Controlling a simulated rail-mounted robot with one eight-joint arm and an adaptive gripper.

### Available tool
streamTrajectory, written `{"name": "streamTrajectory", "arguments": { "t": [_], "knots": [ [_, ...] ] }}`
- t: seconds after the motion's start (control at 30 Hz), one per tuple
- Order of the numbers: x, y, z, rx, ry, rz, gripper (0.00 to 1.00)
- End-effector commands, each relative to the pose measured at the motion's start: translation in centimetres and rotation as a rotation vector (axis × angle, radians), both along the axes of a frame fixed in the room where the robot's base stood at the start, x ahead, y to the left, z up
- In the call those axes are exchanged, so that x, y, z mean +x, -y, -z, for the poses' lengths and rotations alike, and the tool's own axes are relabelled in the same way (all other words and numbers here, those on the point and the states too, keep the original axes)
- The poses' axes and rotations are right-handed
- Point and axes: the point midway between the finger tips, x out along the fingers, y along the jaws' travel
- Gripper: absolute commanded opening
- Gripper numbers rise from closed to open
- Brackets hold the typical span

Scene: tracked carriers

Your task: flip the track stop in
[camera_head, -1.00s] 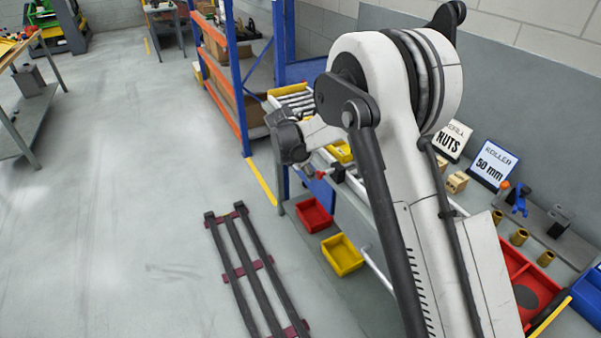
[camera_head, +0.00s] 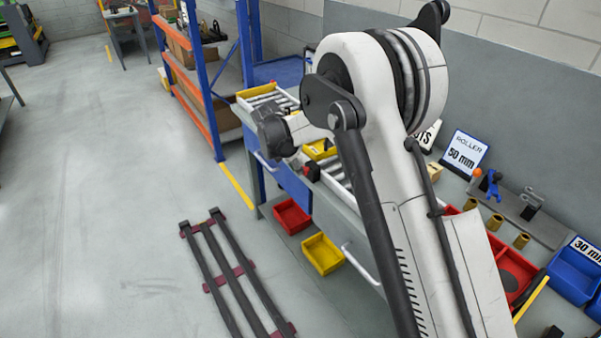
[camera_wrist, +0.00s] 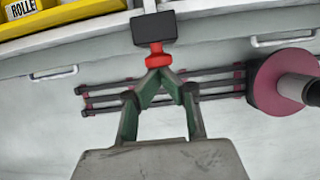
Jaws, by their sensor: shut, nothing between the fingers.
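The track stop shows in the wrist view as a black block (camera_wrist: 154,28) with a red knob (camera_wrist: 158,55) on its near side, at the bench edge. In the head view its black block (camera_head: 312,172) sits at the front edge of the roller track, beyond my wrist. My gripper (camera_wrist: 158,74) has green fingers, shut together and empty. Its tips are right at the red knob in the wrist view; I cannot tell whether they touch it. In the head view the fingers are hard to make out.
The roller track (camera_head: 338,178) runs along the bench with yellow trays (camera_head: 320,150). Below are a red bin (camera_head: 291,216) and a yellow bin (camera_head: 322,254). Dark floor rails (camera_head: 227,275) lie in front. A blue-and-orange shelf (camera_head: 207,95) stands behind.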

Motion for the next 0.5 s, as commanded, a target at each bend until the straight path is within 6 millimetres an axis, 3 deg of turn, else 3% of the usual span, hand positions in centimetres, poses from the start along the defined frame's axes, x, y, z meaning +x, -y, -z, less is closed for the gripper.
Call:
{"name": "streamTrajectory", "arguments": {
  "t": [0.27, 0.5],
  "knots": [
    [0.2, 0.3, -0.2, -0.004, 0.005, 0.005, 0.00],
    [-1.5, -1.9, 0.1, -0.002, 0.003, 0.005, 0.00]
  ]
}}
